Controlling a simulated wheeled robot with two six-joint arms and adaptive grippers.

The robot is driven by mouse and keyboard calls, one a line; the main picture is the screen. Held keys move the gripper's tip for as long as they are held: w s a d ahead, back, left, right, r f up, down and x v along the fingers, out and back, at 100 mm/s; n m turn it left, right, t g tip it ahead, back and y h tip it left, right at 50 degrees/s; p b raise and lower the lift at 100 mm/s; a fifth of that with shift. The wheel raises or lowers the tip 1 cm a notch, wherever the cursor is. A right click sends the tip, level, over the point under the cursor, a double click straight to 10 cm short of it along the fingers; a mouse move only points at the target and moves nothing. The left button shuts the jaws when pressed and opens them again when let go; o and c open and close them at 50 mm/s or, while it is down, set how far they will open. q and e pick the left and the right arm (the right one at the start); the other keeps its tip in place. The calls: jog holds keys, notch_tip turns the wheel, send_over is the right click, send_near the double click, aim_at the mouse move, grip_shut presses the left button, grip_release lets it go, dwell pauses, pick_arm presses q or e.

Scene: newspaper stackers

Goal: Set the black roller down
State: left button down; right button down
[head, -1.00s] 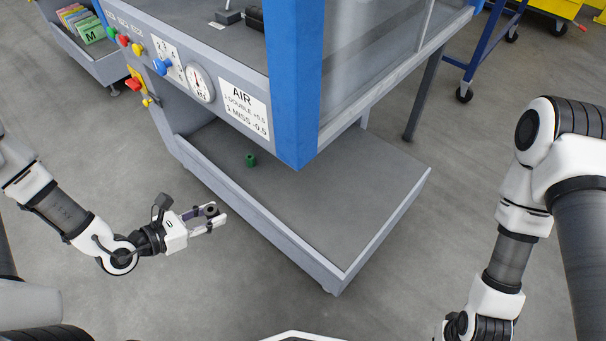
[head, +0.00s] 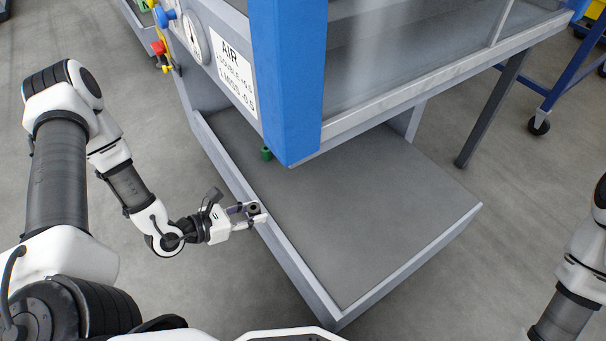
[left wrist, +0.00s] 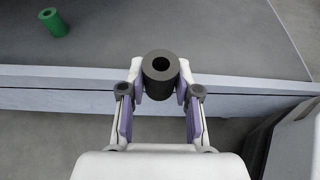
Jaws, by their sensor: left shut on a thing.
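The black roller (left wrist: 160,82) is a short dark hollow cylinder, held upright between the fingertips of my left gripper (left wrist: 160,92) in the left wrist view. In the head view my left gripper (head: 247,213) is at the left wall of the low grey tray (head: 267,233), with the roller (head: 254,208) at its tips. I cannot tell how high the roller is above the wall.
A blue post (head: 285,80) and the machine's overhanging upper body stand over the tray's back. The tray floor (head: 370,220) in front is clear. A gauge (head: 195,40) and an AIR sign (head: 234,75) are on the left panel. A blue cart (head: 560,85) stands back right.

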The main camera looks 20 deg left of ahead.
pick_arm(q)
jog(key=b, duration=0.5)
send_over(282, 195)
jog(key=shift+s+f, duration=0.1)
jog(key=shift+f, duration=0.95)
notch_tip(282, 195, down, 3)
jog(key=b, duration=0.2)
jog(key=shift+b, duration=0.4)
jog(key=shift+r, duration=0.15)
jog(key=shift+a+f+b, duration=0.1)
jog(key=shift+f+b, duration=0.3)
jog(key=shift+f, duration=0.05)
jog(key=shift+f, duration=0.1)
